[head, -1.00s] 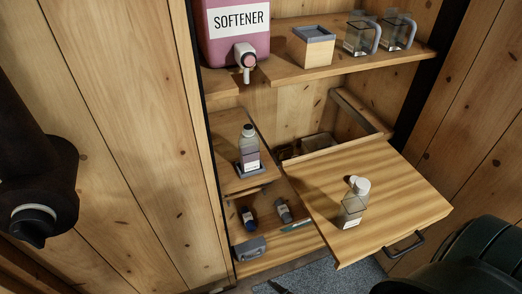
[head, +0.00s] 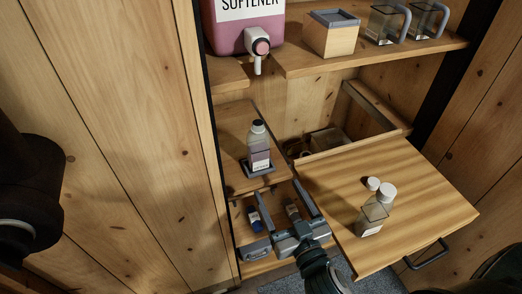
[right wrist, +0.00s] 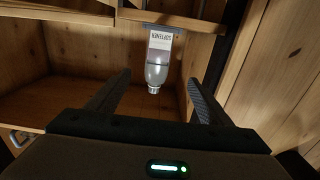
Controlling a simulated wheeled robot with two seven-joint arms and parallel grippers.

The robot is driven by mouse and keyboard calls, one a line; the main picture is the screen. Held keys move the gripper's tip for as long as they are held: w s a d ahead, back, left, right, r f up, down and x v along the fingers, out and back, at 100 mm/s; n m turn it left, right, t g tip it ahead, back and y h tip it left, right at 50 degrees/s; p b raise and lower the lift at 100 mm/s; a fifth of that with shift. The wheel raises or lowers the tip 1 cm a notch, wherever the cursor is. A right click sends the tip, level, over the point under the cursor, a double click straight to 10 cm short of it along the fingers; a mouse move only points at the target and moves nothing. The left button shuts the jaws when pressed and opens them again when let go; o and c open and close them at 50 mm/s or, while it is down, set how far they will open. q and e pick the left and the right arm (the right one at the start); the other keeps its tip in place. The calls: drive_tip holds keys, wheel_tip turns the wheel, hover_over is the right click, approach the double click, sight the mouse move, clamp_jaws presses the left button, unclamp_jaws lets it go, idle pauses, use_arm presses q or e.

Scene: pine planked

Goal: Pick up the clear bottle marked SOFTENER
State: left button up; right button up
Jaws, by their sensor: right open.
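A clear bottle with a dark cap, purple liquid in its lower part and a white label (head: 260,158) stands upright on a small dark coaster on the left shelf. In the right wrist view, which shows it upside down, the label of this bottle (right wrist: 160,45) reads SOFTENER. My right gripper (head: 270,192) is open and empty, below and in front of the bottle, its fingers pointing toward it. In the right wrist view the bottle appears between the two fingers, farther off and untouched. My left arm shows at the left edge; its gripper is not in view.
A clear bottle with a white cap (head: 375,215) and a loose white cap (head: 373,183) are on the pulled-out board (head: 420,190) at right. A pink SOFTENER dispenser (head: 240,32) is on the upper shelf. Small items (head: 254,217) lie on the lower shelf under my right gripper.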

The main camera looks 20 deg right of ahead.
drive_tip(key=p, duration=0.2)
approach(259, 155)
drive_tip(key=w, duration=0.4)
drive_tip(key=shift+w+r, duration=0.2)
drive_tip(key=shift+w+f+p, duration=0.1)
drive_tip(key=shift+w+p, duration=0.3)
drive_tip(key=shift+w, duration=0.65)
use_arm(q)
drive_tip(key=shift+s+d+r+t, duration=0.25)
drive_tip(key=shift+d+r+t, duration=0.25)
drive_tip(key=shift+d+r, duration=0.2)
use_arm(e)
drive_tip(key=shift+w+a, duration=0.1)
drive_tip(key=shift+w, duration=0.2)
